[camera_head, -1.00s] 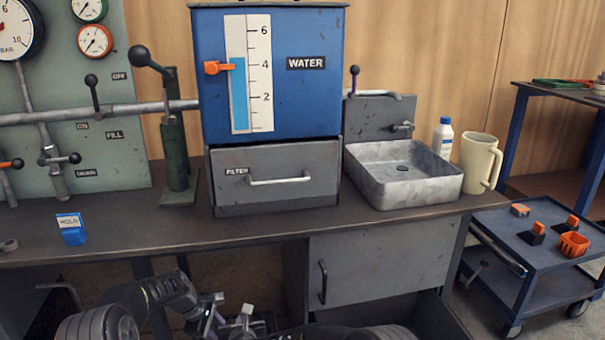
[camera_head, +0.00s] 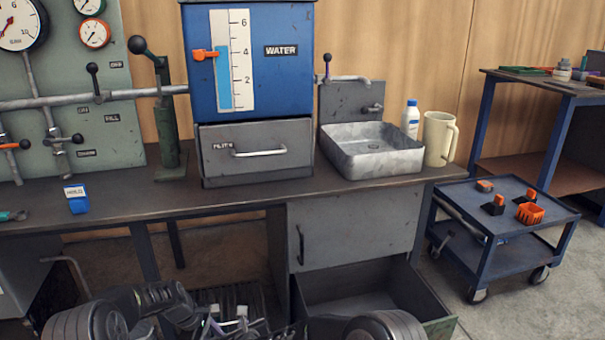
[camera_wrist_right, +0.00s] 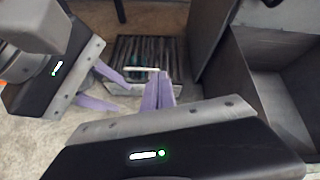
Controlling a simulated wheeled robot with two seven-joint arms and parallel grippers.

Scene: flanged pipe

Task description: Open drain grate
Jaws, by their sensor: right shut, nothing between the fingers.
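The drain grate (camera_head: 232,296) is a dark slatted panel low under the bench, partly hidden by my arms in the head view. In the right wrist view the grate (camera_wrist_right: 148,52) appears to lie flat at floor level, with a pale bar (camera_wrist_right: 140,69) across its near part. My right gripper (camera_wrist_right: 160,90) has its purple fingers together and empty, pointing at the near side of the grate. My left gripper (camera_wrist_right: 122,96) is at the left with its two purple fingers apart, empty, near the grate's left corner. Whether either gripper touches the grate cannot be told.
An open grey drawer (camera_head: 425,312) stands right of the grate, below a cabinet door (camera_head: 350,228). The workbench (camera_head: 240,200) overhangs behind, holding a sink (camera_head: 372,160) and water tank (camera_head: 285,75). A blue trolley (camera_head: 478,207) stands right. Bare floor lies left of the grate.

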